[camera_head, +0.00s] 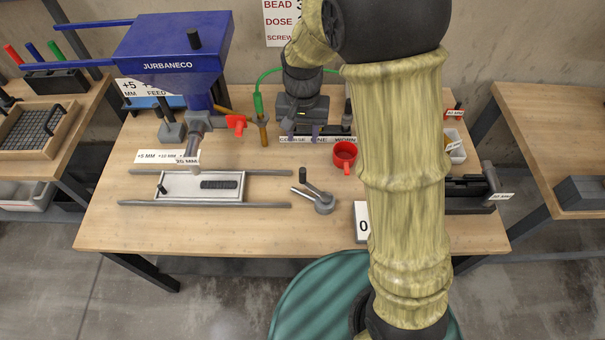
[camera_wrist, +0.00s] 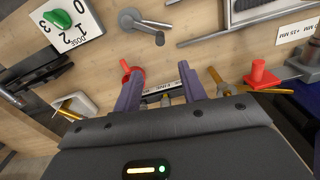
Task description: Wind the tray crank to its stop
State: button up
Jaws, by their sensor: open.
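The tray crank (camera_head: 322,203) is a grey metal hub with a lever arm and a dark upright knob, near the middle of the table. It also shows at the top of the wrist view (camera_wrist: 143,22). To its left, the white tray (camera_head: 174,187) with a dark ribbed strip sits between two grey rails (camera_head: 247,205). My gripper (camera_head: 300,133) is above the back of the table, behind the crank and apart from it. In the wrist view my gripper (camera_wrist: 161,88) has its two purple fingers spread, with nothing held between them.
A labelled nozzle rack (camera_head: 325,138) lies below my gripper, beside a red mug (camera_head: 345,156). The blue JURBANECO machine (camera_head: 175,50) with a red-handled valve (camera_head: 237,123) stands at the back left. A white dose dial (camera_wrist: 68,25) stands right of the crank. Bare wood surrounds the crank.

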aim_at(303, 171)
dwell(0.3)
notch_tip(303, 171, down, 17)
jog(key=shift+f, duration=0.2)
dwell(0.5)
grip_shut()
